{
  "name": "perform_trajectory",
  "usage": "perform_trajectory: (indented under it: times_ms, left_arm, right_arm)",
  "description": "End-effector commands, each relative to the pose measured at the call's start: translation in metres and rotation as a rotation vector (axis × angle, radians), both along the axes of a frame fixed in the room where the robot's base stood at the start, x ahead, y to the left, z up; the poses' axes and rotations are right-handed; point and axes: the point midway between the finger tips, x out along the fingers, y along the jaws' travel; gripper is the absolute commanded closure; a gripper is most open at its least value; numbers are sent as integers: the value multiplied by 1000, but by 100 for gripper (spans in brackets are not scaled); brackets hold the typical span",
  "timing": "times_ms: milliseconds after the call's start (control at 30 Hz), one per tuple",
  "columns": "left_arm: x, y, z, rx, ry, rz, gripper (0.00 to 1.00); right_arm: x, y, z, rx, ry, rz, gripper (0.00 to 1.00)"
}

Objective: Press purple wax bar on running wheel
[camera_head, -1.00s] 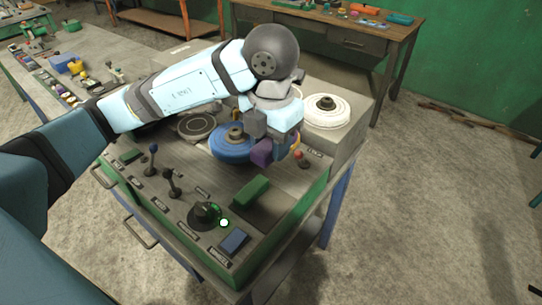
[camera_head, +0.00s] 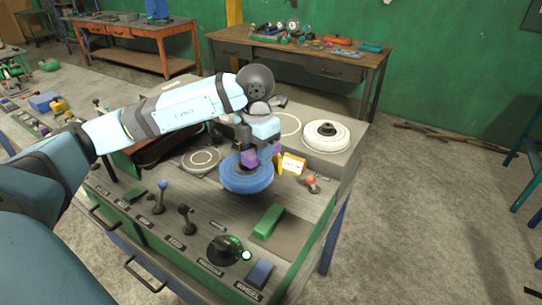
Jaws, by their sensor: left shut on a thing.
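My left gripper (camera_head: 262,148) is at the end of the arm that comes in from the left, pointing down over the blue wheel. It is shut on the purple wax bar (camera_head: 250,158), which is partly hidden by the fingers. The blue wheel (camera_head: 246,180) lies flat on the machine top, and the bar is over its back part. I cannot tell whether the bar touches the wheel. A green light (camera_head: 247,256) glows beside the black knob (camera_head: 225,250). Whether the wheel spins cannot be seen. My right gripper is not in view.
A white wheel (camera_head: 326,136) stands at the back right of the machine. A yellow-edged card (camera_head: 292,163) and a red-topped button (camera_head: 312,183) are right of the blue wheel. Levers, a green block (camera_head: 268,220) and a blue switch (camera_head: 260,272) are at the front.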

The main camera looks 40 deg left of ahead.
Motion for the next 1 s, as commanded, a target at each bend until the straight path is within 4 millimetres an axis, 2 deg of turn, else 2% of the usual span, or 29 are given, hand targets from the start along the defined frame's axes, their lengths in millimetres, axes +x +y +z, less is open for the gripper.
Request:
perform_trajectory:
  times_ms: [100,367,800,1000]
  left_arm:
    - [1,7,-2,3,-2,-1,86]
    - [2,8,-13,3,-2,-1,86]
    - [1,8,-52,3,-1,-2,86]
    - [1,8,-60,3,-2,-2,86]
  right_arm:
    - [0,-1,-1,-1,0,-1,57]
    - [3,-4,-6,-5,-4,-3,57]
    - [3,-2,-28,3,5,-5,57]
    - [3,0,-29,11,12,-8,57]
